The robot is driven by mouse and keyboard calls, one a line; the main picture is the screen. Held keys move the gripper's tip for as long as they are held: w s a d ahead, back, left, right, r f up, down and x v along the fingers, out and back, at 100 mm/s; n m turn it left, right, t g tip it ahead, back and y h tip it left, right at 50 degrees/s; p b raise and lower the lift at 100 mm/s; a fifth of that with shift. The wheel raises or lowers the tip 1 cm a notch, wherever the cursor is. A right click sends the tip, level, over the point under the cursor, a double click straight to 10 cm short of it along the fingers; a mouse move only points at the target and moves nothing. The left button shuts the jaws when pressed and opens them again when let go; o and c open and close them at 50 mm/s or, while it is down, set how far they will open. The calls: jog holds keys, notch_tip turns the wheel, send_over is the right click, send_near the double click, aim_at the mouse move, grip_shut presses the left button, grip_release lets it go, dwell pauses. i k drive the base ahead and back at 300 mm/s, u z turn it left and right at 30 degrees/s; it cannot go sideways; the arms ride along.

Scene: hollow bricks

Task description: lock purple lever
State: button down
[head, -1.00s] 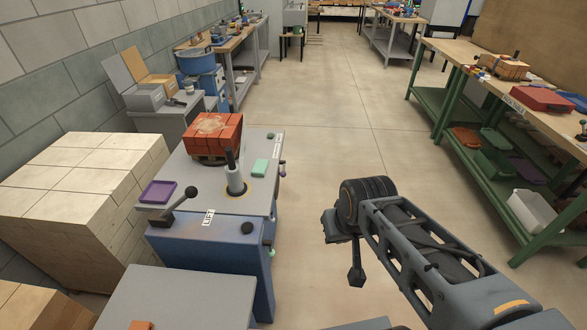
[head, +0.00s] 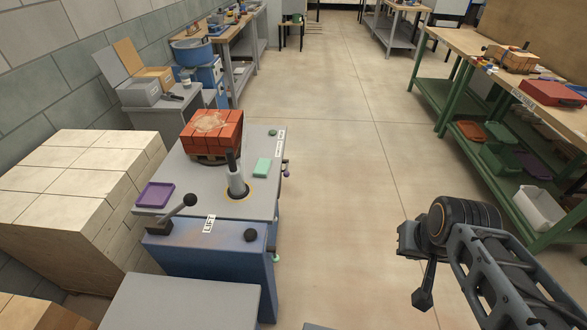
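A small purple knob (head: 286,174), which looks like the end of the purple lever, sticks out at the right side of the grey-topped blue lift table (head: 205,260). It is very small here, so I cannot tell the lever's position. My gripper (head: 423,298) hangs down over the floor at the lower right, well to the right of the table and apart from the knob. It shows as a narrow dark shape, and its finger opening cannot be made out.
Pale blocks (head: 75,190) stand left. The floor (head: 345,200) is clear towards the green bench (head: 545,95).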

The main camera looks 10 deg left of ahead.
aim_at(286, 174)
jog(key=i, duration=1.1)
jog(key=u, duration=2.3)
